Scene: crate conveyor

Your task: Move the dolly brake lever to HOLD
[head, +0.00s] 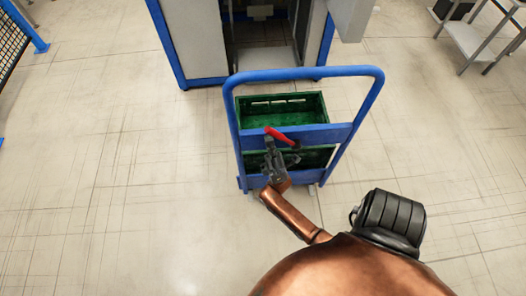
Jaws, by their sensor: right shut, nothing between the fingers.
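The blue dolly (307,75) stands ahead of me with its tall push handle toward me. A red brake lever (281,136) shows at its handle frame, near the middle crossbar, slanting down to the right. My right gripper (270,146) is shut and empty, right at the lever's left end. Whether it touches the lever, I cannot tell. The gripper hides part of the crossbar and the lever's surroundings. No HOLD marking is readable. My left gripper is not in view.
A green crate (285,97) sits on the dolly behind the handle. A blue-framed machine opening (262,40) stands behind it. A grey metal table (478,38) is at the far right, and a blue-posted fence (28,28) at the far left. The floor on both sides is clear.

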